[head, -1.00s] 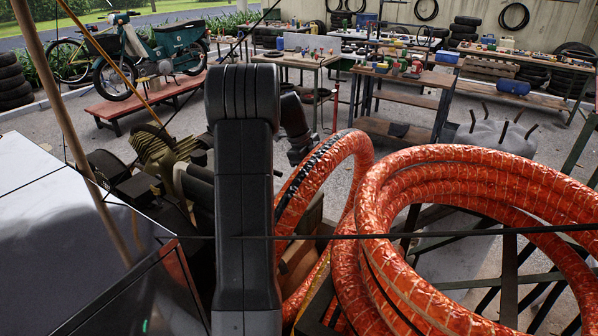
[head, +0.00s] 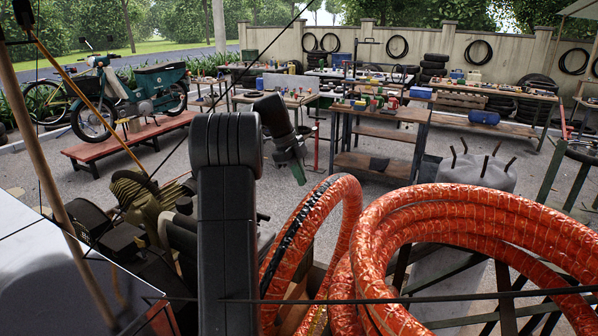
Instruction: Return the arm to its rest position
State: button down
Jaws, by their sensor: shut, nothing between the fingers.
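A thick dark link of my arm stands upright in the middle of the head view, its rounded joint at the top. A further dark part of my arm shows just right of that joint, tilted down to the right over the yard. I cannot make out my gripper's fingers in this view. The coiled orange hose (head: 465,205) lies close to the right of my arm, and one loop rises near the upright link.
Dark machinery with a finned brass-coloured part (head: 133,190) sits close on the left, beside a pale panel (head: 40,265). A thin dark cable crosses the front. Workbenches (head: 385,112) and a motorcycle (head: 135,95) on a red stand (head: 130,140) are farther back.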

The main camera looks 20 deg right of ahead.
jog(key=shift+w+d+r, duration=0.1)
jog(key=shift+w+r, duration=0.35)
jog(key=shift+r, duration=0.25)
